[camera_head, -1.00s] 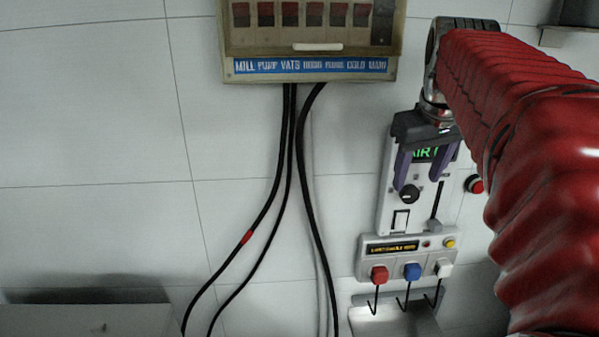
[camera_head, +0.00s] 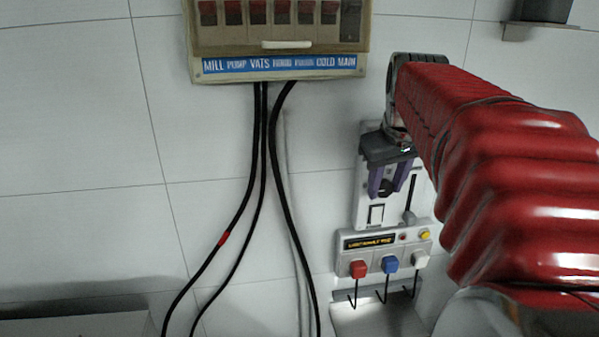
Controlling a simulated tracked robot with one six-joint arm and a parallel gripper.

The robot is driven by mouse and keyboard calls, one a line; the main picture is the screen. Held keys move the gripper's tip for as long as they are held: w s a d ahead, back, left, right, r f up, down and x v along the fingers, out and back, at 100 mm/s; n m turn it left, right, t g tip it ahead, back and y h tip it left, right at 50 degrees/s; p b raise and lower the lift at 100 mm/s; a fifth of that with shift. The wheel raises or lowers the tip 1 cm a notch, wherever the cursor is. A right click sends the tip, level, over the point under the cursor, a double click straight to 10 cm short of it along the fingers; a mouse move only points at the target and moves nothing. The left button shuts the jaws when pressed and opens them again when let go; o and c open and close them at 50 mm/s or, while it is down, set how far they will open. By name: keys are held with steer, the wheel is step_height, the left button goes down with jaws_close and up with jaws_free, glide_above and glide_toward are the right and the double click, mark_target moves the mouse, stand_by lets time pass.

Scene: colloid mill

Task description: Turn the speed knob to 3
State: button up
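The black speed knob (camera_head: 386,187) is on a pale upright control panel (camera_head: 361,212) on the wall, partly covered by my gripper. My gripper (camera_head: 387,192) has two purple fingers pointing down in front of the panel, one on each side of the knob. The fingers stand apart; I cannot tell whether they touch the knob. The knob's pointer and scale marks are too small to read. The green display above the knob is hidden behind the gripper.
A box (camera_head: 355,239) with red, blue and white plugs is below the panel, above a grey tray (camera_head: 345,319). A slider (camera_head: 410,214) is right of the knob. A breaker box (camera_head: 280,70) with hanging black cables is at upper left. My red arm fills the right.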

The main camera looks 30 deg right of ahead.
mark_target(390, 191)
steer(key=c, duration=0.6)
steer(key=shift+d+y, duration=0.15)
steer(key=shift+y, duration=0.25)
steer(key=y, duration=0.2)
steer(key=m+t+y, duration=0.1)
steer(key=y, duration=0.1)
steer(key=shift+s+d+f+t, duration=0.1)
steer(key=shift+s+d+t, duration=0.1)
steer(key=shift+d+t, duration=0.15)
steer(key=y, duration=0.1)
steer(key=m+t+y, duration=0.1)
steer(key=y, duration=0.1)
steer(key=t+y, duration=0.1)
steer(key=y, duration=0.1)
steer(key=shift+d+f, duration=0.25)
steer(key=shift+d, duration=0.15)
steer(key=t+y, duration=0.1)
steer(key=y, duration=0.1)
steer(key=m+y, duration=0.1)
steer(key=y, duration=0.1)
steer(key=shift+s+d+f+m+t, duration=0.1)
steer(key=shift+d+f+m+t, duration=0.05)
steer(key=shift+f+m+t, duration=0.2)
steer(key=t+y, duration=0.1)
steer(key=m+t+y, duration=0.1)
steer(key=y, duration=0.1)
steer(key=shift+f+m+t, duration=0.25)
steer(key=shift+f+t, duration=0.05)
